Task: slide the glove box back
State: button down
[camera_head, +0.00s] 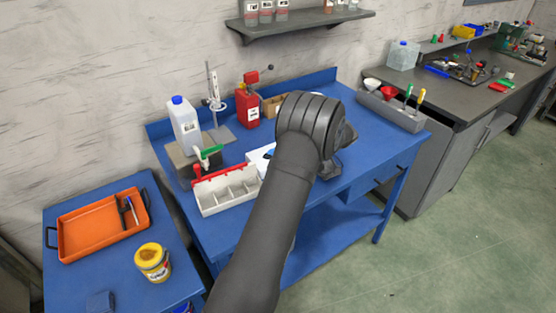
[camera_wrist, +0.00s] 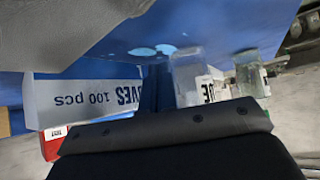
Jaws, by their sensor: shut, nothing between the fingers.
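My gripper (camera_wrist: 155,88) shows in the wrist view as a dark upright finger shape, shut and empty, close beside the box's lettered face. I cannot tell whether it touches the box. In the head view my wrist and arm cover most of the gripper.
A white divided tray (camera_head: 228,191) stands left of the box. A grey bin (camera_head: 392,110) is at the bench's right end. Two clear bottles (camera_wrist: 188,78) show near the gripper in the wrist view.

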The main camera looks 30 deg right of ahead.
jog(key=shift+w, duration=0.1)
jog(key=shift+w, duration=0.9)
jog(key=shift+w, duration=0.1)
jog(key=shift+w, duration=0.9)
jog(key=shift+w, duration=0.1)
jog(key=shift+w+d, duration=0.1)
jog(key=shift+w, duration=0.8)
jog(key=shift+w, duration=0.1)
jog(key=shift+w, duration=0.9)
jog(key=shift+w, duration=0.1)
